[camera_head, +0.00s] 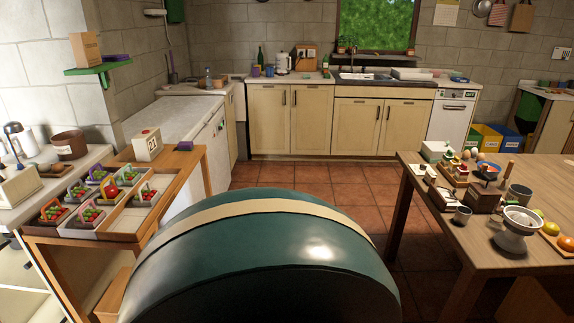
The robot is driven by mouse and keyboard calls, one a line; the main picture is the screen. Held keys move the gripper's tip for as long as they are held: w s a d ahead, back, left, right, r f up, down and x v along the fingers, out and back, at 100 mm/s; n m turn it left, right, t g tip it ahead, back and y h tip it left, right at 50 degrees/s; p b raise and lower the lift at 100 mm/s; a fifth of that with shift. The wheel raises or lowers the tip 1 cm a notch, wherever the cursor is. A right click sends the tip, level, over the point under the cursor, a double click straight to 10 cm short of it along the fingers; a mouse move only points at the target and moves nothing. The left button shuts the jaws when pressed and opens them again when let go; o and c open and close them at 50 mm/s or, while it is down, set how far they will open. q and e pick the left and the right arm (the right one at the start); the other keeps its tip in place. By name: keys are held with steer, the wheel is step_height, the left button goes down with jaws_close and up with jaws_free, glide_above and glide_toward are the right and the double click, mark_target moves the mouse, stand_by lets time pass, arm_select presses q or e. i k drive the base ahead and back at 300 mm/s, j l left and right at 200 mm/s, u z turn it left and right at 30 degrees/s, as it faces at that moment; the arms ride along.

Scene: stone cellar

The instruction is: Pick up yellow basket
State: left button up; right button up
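Several small baskets with thin coloured handles and red and green contents stand in a divided wooden tray (122,222) on the left table. One basket (147,191) in the tray's right part has an orange-looking handle; another (55,212) at the front left looks orange-red. The handles are too small to tell for sure which one is yellow. A yellow bin (487,137) also stands on the floor at the back right, beside a blue bin. Neither of my grippers shows in the head view.
A white box (147,145) and a brown pot (68,145) stand behind the tray. A wooden table (455,240) on the right is crowded with small things. Tiled floor (310,178) lies open towards the cream cabinets (284,120) at the back.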

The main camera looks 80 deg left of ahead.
mark_target(110, 195)
steer(key=u, duration=3.85)
